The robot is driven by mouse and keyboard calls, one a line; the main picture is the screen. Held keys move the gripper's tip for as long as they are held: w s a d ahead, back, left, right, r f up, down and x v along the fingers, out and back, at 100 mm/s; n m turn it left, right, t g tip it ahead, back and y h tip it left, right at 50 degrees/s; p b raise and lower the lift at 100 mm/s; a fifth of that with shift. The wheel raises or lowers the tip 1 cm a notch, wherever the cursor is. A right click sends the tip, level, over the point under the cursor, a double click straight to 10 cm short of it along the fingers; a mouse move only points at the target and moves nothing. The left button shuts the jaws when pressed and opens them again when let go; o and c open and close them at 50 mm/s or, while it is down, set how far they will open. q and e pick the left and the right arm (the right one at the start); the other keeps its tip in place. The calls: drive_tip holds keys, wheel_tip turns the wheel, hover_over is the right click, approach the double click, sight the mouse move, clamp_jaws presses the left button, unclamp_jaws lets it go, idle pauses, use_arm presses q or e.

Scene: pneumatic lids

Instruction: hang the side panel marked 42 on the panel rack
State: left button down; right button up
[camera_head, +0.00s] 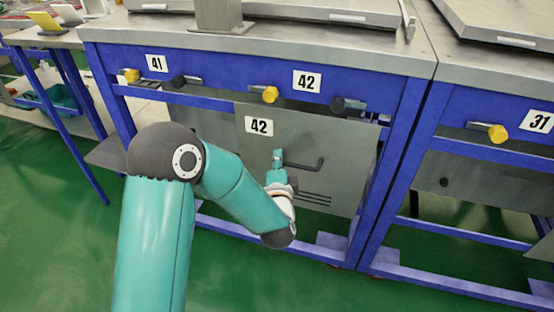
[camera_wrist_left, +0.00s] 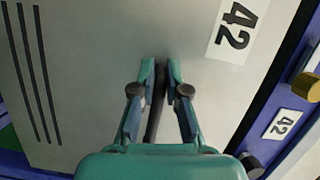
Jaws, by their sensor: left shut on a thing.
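The grey side panel marked 42 (camera_head: 340,185) stands upright below the worktable's blue beam, under the beam's own 42 label (camera_head: 306,81). It has a dark bent handle (camera_head: 305,166) and several slots. My left gripper (camera_head: 278,157) is shut on that handle. In the left wrist view the fingers (camera_wrist_left: 161,72) close around the dark handle bar (camera_wrist_left: 153,118), in front of the panel (camera_wrist_left: 95,60). I cannot tell whether the panel touches the blue frame. I cannot make out a panel rack for certain. My right gripper is not in view.
Yellow knobs (camera_head: 270,94) and black knobs (camera_head: 341,105) stick out along the blue beam just above the panel. Another table marked 31 (camera_head: 541,121) stands at the right with its own grey panel (camera_head: 480,185). The green floor (camera_head: 250,280) in front is open.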

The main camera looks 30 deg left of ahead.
sight(280, 142)
use_arm(q)
drive_tip(key=shift+w+r+p, duration=0.2)
drive_tip(key=shift+r+p, duration=0.8)
drive_tip(key=shift+r, duration=0.7)
drive_tip(key=shift+s+d, duration=0.1)
drive_tip(key=shift+s, duration=0.05)
drive_tip(key=s+d+b, duration=0.2)
drive_tip(key=s+b, duration=0.7)
drive_tip(key=b, duration=0.3)
drive_tip(key=shift+s+f, duration=0.15)
drive_tip(key=shift+s, duration=0.15)
idle(1.3)
